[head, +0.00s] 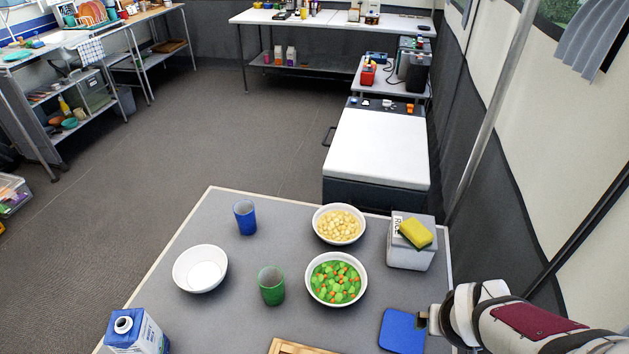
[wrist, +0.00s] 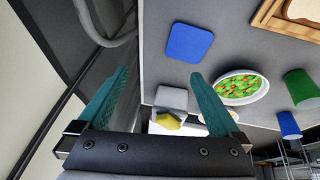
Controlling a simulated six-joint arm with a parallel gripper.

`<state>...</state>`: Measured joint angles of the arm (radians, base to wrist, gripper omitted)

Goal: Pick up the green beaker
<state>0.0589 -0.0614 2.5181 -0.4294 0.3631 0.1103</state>
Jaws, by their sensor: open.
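The green beaker (head: 271,286) stands upright on the grey table, between the empty white bowl and the bowl of green and orange vegetables. It also shows in the wrist view (wrist: 301,88) at the right edge. My gripper (head: 424,319) is at the right side of the table, above or beside the blue square mat, well to the right of the beaker. In the wrist view my gripper (wrist: 160,98) has its two teal fingers spread wide, with nothing between them held.
On the table (head: 210,327) stand a blue beaker (head: 245,218), an empty white bowl (head: 200,269), a vegetable bowl (head: 336,279), a chickpea-like bowl (head: 339,224), a rice box (head: 408,259) under a yellow sponge (head: 415,233), a blue mat (head: 402,331), a carton (head: 137,333) and a wooden board (head: 297,348).

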